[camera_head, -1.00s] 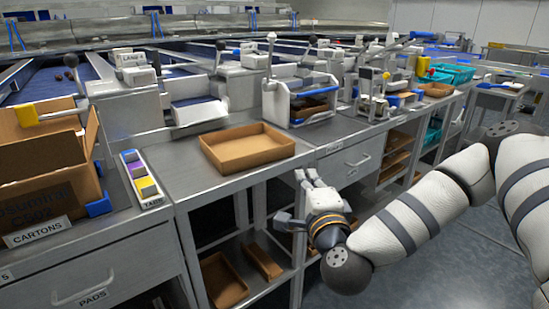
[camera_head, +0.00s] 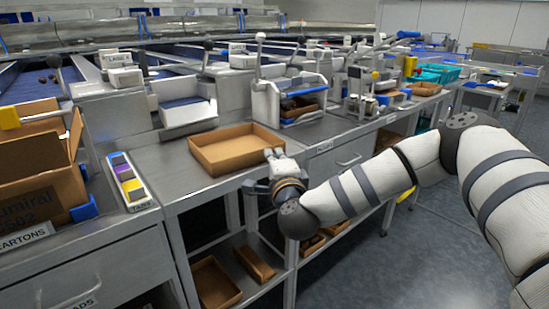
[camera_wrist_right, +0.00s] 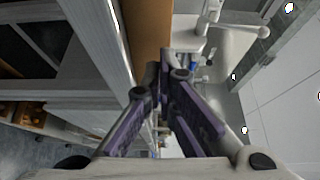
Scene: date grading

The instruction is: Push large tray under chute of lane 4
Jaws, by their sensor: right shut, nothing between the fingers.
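The large tray (camera_head: 232,165), a shallow open brown box, sits empty on the grey counter in the head view. It stands in front of a white chute with a dark blue bed (camera_head: 188,114). A sign beginning with LANE (camera_head: 124,58) is behind, its number too small to read surely. My right gripper (camera_head: 272,156) is shut and empty at the tray's right front corner, at about rim height. I cannot tell whether it touches. In the right wrist view its closed fingers (camera_wrist_right: 166,74) point toward the brown tray wall (camera_wrist_right: 148,30). My left gripper is not in view.
Cartons (camera_head: 35,180) and a tabs holder (camera_head: 129,180) stand left of the tray. A white-framed station (camera_head: 290,100) is at the back right. Smaller brown trays (camera_head: 214,283) lie on the shelf below.

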